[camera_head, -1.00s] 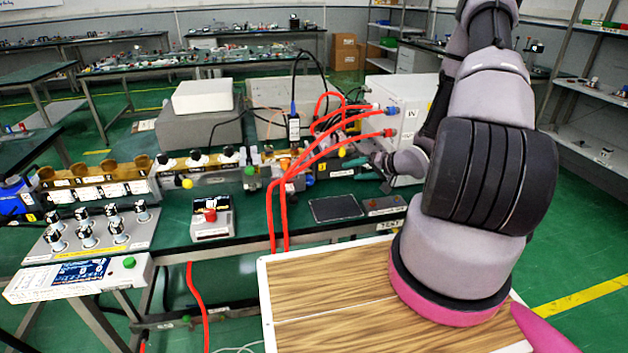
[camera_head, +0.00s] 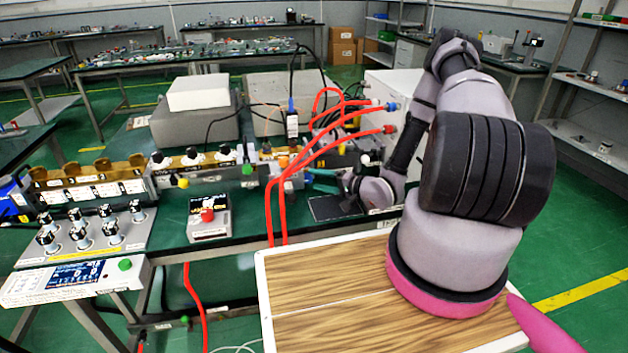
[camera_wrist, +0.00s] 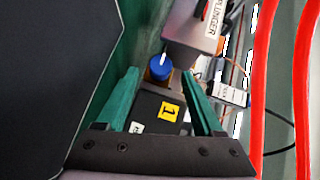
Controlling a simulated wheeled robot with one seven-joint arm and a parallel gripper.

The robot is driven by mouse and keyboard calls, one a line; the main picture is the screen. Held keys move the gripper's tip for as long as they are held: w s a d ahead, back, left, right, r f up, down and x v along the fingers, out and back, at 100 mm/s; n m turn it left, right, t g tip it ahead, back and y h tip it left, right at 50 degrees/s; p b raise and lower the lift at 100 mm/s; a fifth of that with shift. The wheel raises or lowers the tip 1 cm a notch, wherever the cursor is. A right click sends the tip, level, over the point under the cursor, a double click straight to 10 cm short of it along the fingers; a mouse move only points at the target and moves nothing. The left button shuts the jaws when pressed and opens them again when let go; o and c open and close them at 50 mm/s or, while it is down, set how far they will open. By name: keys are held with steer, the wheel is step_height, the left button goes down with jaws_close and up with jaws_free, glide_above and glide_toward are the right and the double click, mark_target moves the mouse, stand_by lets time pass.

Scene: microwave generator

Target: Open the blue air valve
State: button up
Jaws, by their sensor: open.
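The blue air valve (camera_wrist: 159,68) shows as a round blue knob with a pale mark in the wrist view. It sits on a brass-coloured fitting beyond a black block (camera_wrist: 155,112) with a yellow "1" label. My gripper (camera_wrist: 160,76) has its two green fingers apart, one on each side of the block, with the knob in line with the gap between their tips. I cannot tell whether the fingers touch anything.
Red hoses (camera_head: 268,207) hang close to the left of my gripper and also run along the right in the wrist view (camera_wrist: 264,85). A grey block marked "PLUNGER" (camera_wrist: 203,30) stands beyond the knob. A black panel (camera_head: 325,208) lies on the bench.

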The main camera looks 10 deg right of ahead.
mark_target(308, 178)
steer(key=shift+x, duration=1.05)
jaws_close()
steer(key=shift+a+r+n+g+h, duration=0.1)
steer(key=shift+r+n+g+h, duration=0.25)
steer(key=shift+n+h, duration=0.35)
steer(key=shift+a+n+g+h, duration=0.1)
steer(key=shift+n+g+h, duration=0.45)
steer(key=shift+h, duration=0.45)
jaws_free()
